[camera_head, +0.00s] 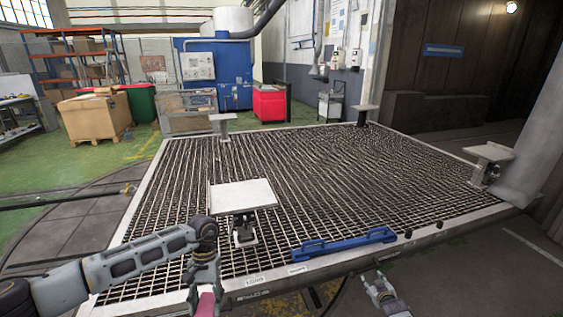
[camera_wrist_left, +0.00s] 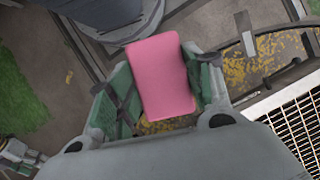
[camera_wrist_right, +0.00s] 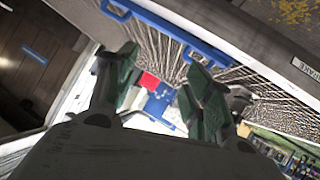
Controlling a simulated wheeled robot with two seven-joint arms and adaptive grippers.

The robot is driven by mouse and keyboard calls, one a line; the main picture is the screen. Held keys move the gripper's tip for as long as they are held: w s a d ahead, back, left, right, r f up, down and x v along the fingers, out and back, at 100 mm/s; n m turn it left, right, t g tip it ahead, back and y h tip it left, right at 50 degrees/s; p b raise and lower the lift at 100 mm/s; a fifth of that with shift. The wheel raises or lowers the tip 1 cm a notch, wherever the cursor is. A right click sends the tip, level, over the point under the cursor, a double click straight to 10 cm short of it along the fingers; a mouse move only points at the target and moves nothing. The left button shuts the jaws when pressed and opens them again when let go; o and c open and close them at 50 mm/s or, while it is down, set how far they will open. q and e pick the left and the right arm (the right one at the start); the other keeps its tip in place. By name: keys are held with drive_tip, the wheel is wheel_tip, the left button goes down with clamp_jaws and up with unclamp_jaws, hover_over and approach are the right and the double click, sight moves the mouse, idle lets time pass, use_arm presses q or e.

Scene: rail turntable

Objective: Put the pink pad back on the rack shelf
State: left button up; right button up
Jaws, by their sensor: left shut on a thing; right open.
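The pink pad (camera_wrist_left: 161,76) is between the green fingers of my left gripper (camera_wrist_left: 161,92), which is shut on it. In the head view only part of the pad (camera_head: 207,303) shows, low near the bottom edge, with my left gripper (camera_head: 206,288) in front of the grating's near left edge. My right gripper (camera_head: 381,288) is open and empty, near the bottom edge, on the near side of the grating; its spread fingers also show in the right wrist view (camera_wrist_right: 155,95). A rack with orange shelves (camera_head: 75,54) stands far back at the left, holding boxes. I cannot tell which shelf the task means.
A large metal grating table (camera_head: 330,170) fills the middle. A light plate on a post (camera_head: 240,195) stands on it, near my left arm. A blue handled bar (camera_head: 343,244) lies along its near edge. Smaller raised plates stand at its corners. Green floor is open at the left.

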drive_tip(key=s+a+f+g, duration=0.2)
drive_tip(key=s+f+g, duration=0.4)
drive_tip(key=s+f, duration=2)
drive_tip(key=s+a+f+g, duration=0.1)
drive_tip(key=s+f, duration=0.2)
drive_tip(key=s, duration=0.8)
drive_tip(key=s+a+f+g, duration=0.1)
drive_tip(key=s+f, duration=0.3)
drive_tip(key=s, duration=0.8)
drive_tip(key=s+a+f+g, duration=0.1)
drive_tip(key=s+f+g, duration=0.1)
drive_tip(key=s, duration=0.9)
drive_tip(key=shift+s+a+f+g, duration=0.25)
drive_tip(key=shift+f+g, duration=0.15)
drive_tip(key=shift+f, duration=0.4)
drive_tip(key=shift+d, duration=0.1)
use_arm(q)
drive_tip(key=w+x, duration=0.1)
drive_tip(key=x, duration=1.3)
drive_tip(key=shift+w+f, duration=0.35)
drive_tip(key=shift+f, duration=0.15)
